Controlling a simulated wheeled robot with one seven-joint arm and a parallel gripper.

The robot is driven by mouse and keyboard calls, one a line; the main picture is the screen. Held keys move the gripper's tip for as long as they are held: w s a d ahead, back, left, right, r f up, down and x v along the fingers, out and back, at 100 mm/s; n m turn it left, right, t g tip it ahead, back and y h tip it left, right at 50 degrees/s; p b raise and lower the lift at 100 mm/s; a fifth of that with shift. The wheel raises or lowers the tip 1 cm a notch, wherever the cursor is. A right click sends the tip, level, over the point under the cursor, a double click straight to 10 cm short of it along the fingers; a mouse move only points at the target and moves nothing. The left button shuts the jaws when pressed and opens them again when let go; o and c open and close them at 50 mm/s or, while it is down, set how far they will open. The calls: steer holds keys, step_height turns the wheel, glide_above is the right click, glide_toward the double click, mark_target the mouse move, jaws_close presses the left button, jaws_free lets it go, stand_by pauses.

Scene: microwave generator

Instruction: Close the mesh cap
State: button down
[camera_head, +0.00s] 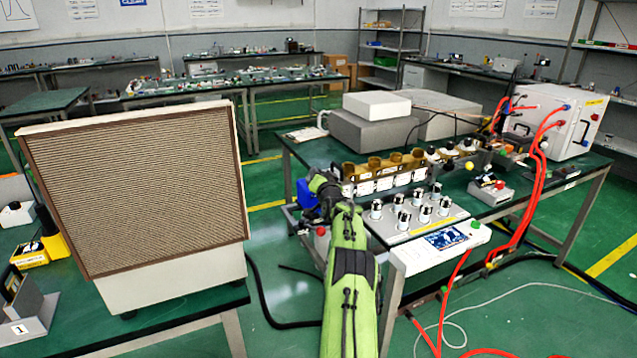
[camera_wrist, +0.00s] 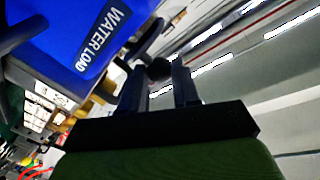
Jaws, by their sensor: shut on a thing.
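My gripper (camera_head: 322,183) is at the left end of the equipment row on the right-hand bench, beside the blue water load (camera_head: 305,194). In the wrist view my gripper (camera_wrist: 159,77) has its two dark fingers shut on a small dark round knob (camera_wrist: 158,68). The blue water load (camera_wrist: 85,30), with white lettering, fills the upper left of that view, close to the fingers. I cannot make out the mesh cap itself; my arm and gripper cover that area in the head view. I cannot tell whether the knob belongs to it.
A brass-coloured waveguide row (camera_head: 385,163) runs right from my gripper. A panel of several knobs (camera_head: 420,215) stands in front of it. Red cables (camera_head: 537,180) hang at the right. A large ribbed panel (camera_head: 135,185) stands on the left bench. Green floor lies between the benches.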

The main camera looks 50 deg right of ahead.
steer(key=shift+s+f+h+b, duration=0.1)
steer(key=shift+f+h+b, duration=0.1)
steer(key=shift+h+b, duration=0.25)
steer(key=c, duration=1.1)
jaws_free()
steer(key=shift+t, duration=0.3)
steer(key=shift+s+a+f, duration=0.1)
steer(key=r+v, duration=0.1)
steer(key=v, duration=1.4)
steer(key=shift+s+f, duration=0.2)
steer(key=shift+f, duration=0.15)
steer(key=shift+a+f, duration=0.1)
steer(key=shift+a, duration=0.05)
